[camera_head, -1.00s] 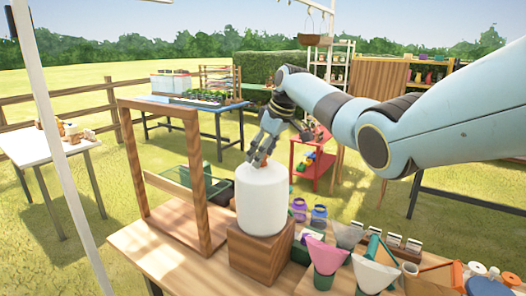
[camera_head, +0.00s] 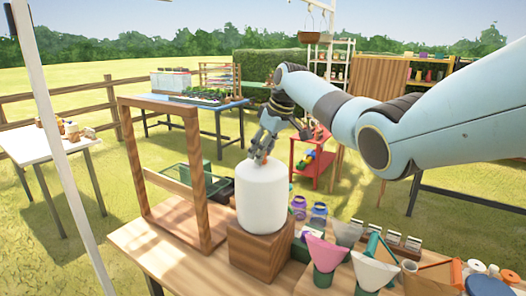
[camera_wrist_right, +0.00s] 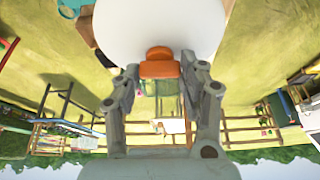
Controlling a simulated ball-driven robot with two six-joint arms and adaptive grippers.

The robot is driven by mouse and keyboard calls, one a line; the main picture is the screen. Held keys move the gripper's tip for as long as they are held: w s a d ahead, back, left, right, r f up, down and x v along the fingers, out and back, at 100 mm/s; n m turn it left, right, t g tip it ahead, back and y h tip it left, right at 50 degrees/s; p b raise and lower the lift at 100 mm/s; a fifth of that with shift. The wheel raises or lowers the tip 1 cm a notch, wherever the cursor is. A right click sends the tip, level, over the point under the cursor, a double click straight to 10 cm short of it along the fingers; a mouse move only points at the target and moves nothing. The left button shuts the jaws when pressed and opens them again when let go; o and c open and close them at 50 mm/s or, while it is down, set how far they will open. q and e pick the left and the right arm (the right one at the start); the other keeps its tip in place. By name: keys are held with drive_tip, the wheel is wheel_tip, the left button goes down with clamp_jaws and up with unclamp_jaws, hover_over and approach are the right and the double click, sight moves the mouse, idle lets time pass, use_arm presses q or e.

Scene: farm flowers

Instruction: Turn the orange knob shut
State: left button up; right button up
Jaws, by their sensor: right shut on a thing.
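The orange knob (camera_wrist_right: 160,65) shows in the wrist view on the side of a large white rounded container (camera_wrist_right: 160,25). In the head view the white container (camera_head: 262,200) stands upright on a wooden block (camera_head: 258,252), and only a tiny trace of orange shows at its top right edge. My right gripper (camera_head: 263,152) is at the container's far upper side. In the wrist view its two fingers flank the knob closely, and it is shut on the knob. The container hides part of the fingertips in the head view. My left gripper is not in view.
A wooden frame (camera_head: 200,180) stands just left of the container. Purple and blue jars (camera_head: 299,207), flower pots and paper cones (camera_head: 325,252) crowd the table at right. The table's front left (camera_head: 165,255) is clear. A red cart (camera_head: 307,168) stands behind.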

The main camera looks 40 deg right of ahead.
drive_tip(key=m+h, duration=0.2)
drive_tip(key=m, duration=0.3)
drive_tip(key=shift+a+m, duration=0.15)
drive_tip(key=shift+m, duration=0.15)
drive_tip(key=m+h, duration=0.2)
drive_tip(key=m, duration=0.3)
drive_tip(key=m+g+h, duration=0.1)
drive_tip(key=m, duration=0.2)
drive_tip(key=shift+w+a+m, duration=0.1)
drive_tip(key=shift+m, duration=0.3)
drive_tip(key=shift+m+g+h+b, duration=0.4)
drive_tip(key=shift+m+g+b, duration=0.35)
drive_tip(key=shift+m, duration=0.75)
drive_tip(key=o, duration=1.2)
drive_tip(key=shift+c, duration=0.2)
drive_tip(key=v, duration=1.2)
drive_tip(key=shift+f, duration=0.1)
